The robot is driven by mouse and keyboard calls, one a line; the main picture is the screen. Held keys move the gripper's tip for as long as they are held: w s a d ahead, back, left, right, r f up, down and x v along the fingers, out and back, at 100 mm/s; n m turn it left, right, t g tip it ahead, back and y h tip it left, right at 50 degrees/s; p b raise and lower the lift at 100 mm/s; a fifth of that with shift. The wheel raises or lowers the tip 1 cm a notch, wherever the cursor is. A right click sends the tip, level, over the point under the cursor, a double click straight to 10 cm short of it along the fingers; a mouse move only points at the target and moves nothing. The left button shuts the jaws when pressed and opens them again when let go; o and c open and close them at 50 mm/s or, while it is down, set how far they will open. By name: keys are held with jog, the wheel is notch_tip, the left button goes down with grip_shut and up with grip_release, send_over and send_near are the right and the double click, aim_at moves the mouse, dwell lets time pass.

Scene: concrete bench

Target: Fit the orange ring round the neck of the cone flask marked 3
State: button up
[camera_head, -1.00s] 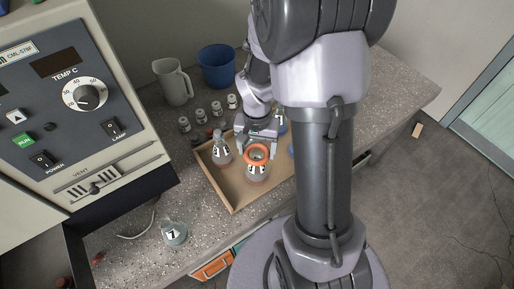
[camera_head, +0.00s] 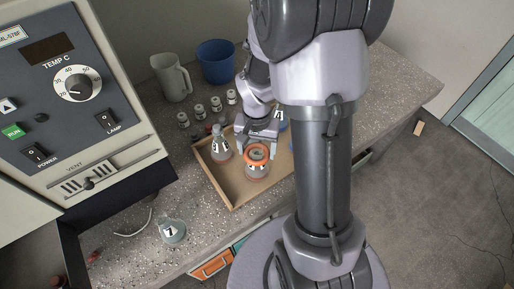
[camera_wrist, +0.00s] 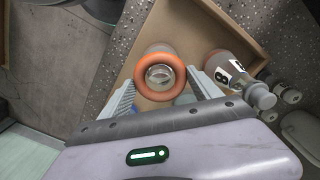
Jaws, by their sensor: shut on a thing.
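The orange ring (camera_head: 247,154) is in my gripper (camera_head: 257,144), at the top of a cone flask (camera_head: 256,174) in the wooden tray. This flask's label is too small to read. In the wrist view the ring (camera_wrist: 140,77) lies flat between the two fingers of my gripper (camera_wrist: 165,86), and the clear mouth of the flask (camera_wrist: 160,75) shows inside its hole. The ring looks roughly centred on the neck. I cannot tell how far down the neck it sits. The lower flask is partly hidden by the ring in the wrist view.
Another labelled cone flask (camera_head: 220,152) stands close by on the left in the tray (camera_head: 232,193); a further one (camera_head: 282,122) is partly behind my arm. Several small jars (camera_head: 200,111), a jug (camera_head: 172,78) and a blue bin (camera_head: 216,62) stand behind. A flask (camera_head: 173,232) stands alone in front.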

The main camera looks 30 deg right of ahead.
jog(key=shift+f+b, duration=0.9)
jog(key=shift+f, duration=0.2)
jog(key=o, duration=1.7)
jog(key=shift+c, duration=0.2)
jog(key=shift+o, duration=0.2)
jog(key=shift+r, duration=0.1)
notch_tip(320, 180, up, 8)
jog(key=p, duration=0.7)
jog(key=shift+r, duration=0.2)
jog(key=shift+f, duration=0.1)
